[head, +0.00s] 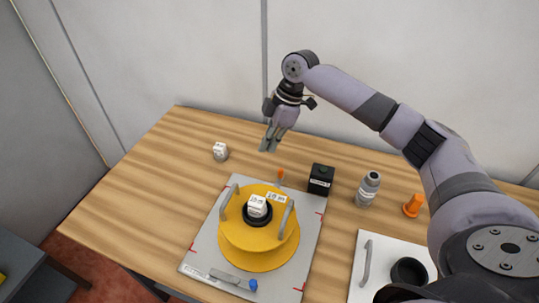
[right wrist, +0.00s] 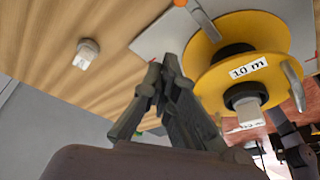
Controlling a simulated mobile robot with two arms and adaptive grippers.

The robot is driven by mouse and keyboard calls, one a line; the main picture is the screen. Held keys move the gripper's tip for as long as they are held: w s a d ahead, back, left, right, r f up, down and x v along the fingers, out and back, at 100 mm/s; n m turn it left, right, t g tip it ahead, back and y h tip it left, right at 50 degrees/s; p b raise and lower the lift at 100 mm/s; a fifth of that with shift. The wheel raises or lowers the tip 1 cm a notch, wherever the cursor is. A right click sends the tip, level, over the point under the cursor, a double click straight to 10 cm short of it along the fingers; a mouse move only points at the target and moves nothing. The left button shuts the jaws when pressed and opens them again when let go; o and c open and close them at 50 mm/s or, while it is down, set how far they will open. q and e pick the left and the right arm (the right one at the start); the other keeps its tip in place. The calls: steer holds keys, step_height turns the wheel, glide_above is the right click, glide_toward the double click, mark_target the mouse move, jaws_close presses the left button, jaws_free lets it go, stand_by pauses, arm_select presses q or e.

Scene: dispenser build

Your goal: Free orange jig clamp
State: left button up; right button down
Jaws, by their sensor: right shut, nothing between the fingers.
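The orange jig clamp (head: 281,174) shows as a small orange knob at the back edge of the grey jig plate (head: 205,252). In the right wrist view an orange knob (right wrist: 180,3) shows at the top edge, with a grey bar (right wrist: 203,20) beside it. The yellow spool (head: 235,232) sits on the plate, with a white cap-like piece and a "10 m" label on top. My right gripper (head: 268,147) is shut and empty, above the table behind and left of the clamp, fingers pointing down. My left gripper is not in view.
A blue knob (head: 253,285) with a grey bar is at the plate's front. A white piece (head: 220,151) lies left. A black box (head: 321,179), grey bottle (head: 368,189) and orange object (head: 413,206) stand right. A white panel (head: 352,292) lies front right. The table's left is clear.

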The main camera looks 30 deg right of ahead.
steer(key=p+x, duration=0.1)
steer(key=x, duration=0.9)
steer(key=shift+s+a+p, duration=0.15)
steer(key=shift+p, duration=0.25)
steer(key=d, duration=0.1)
steer(key=s+d+p, duration=0.1)
steer(key=d, duration=0.1)
steer(key=shift+d+r, duration=0.2)
steer(key=shift+d, duration=0.35)
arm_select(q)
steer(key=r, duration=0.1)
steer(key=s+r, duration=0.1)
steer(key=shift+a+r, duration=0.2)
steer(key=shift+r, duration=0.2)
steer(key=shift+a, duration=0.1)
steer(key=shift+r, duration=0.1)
arm_select(e)
steer(key=shift+a, duration=0.1)
